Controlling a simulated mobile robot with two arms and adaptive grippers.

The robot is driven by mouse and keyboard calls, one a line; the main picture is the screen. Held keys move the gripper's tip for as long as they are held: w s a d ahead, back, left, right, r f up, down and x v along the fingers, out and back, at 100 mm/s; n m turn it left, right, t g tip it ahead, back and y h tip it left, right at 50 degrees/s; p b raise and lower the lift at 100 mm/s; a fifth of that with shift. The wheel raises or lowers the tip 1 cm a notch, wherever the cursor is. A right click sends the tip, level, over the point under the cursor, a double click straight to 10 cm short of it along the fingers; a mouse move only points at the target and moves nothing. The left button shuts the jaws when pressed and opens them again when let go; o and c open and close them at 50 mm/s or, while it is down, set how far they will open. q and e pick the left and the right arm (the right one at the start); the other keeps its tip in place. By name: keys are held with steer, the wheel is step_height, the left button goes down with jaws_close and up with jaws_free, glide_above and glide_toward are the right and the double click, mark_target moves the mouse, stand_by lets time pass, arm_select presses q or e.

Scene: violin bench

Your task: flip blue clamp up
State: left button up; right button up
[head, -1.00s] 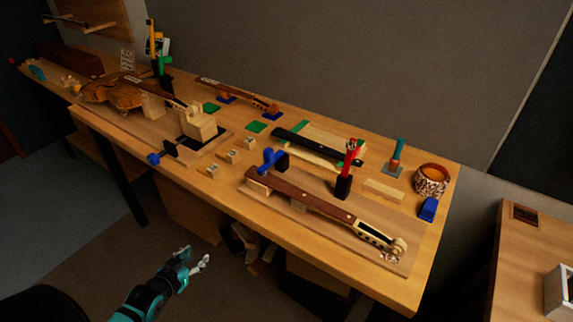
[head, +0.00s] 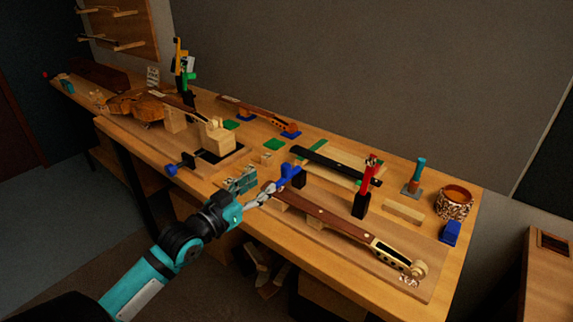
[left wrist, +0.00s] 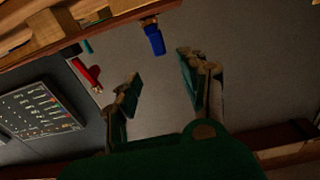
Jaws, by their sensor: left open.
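The blue clamp (head: 289,172) has a blue handle beside a black base. It stands on the bench by the left end of a dark violin neck (head: 322,215), and the handle leans over to the left. In the left wrist view the blue clamp (left wrist: 154,38) shows near the top, ahead of the fingers. My left gripper (head: 264,195) is open just left of and below the handle, with no clear contact visible. In the left wrist view the gripper's fingers (left wrist: 160,82) are apart with nothing between them. My right gripper is not seen.
An upright red clamp (head: 369,172) stands to the right, with a blue block (head: 451,232) and round container (head: 455,202) beyond. A second blue-and-black clamp (head: 172,169) is at the bench's front edge. Small wooden blocks lie behind my gripper.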

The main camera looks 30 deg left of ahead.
mark_target(283, 168)
arm_select(q)
steer(key=w, duration=0.7)
steer(key=w+d+p, duration=0.1)
steer(key=w, duration=0.2)
steer(key=shift+w, duration=0.4)
steer(key=shift+c, duration=0.2)
steer(key=shift+a, duration=0.1)
jaws_close()
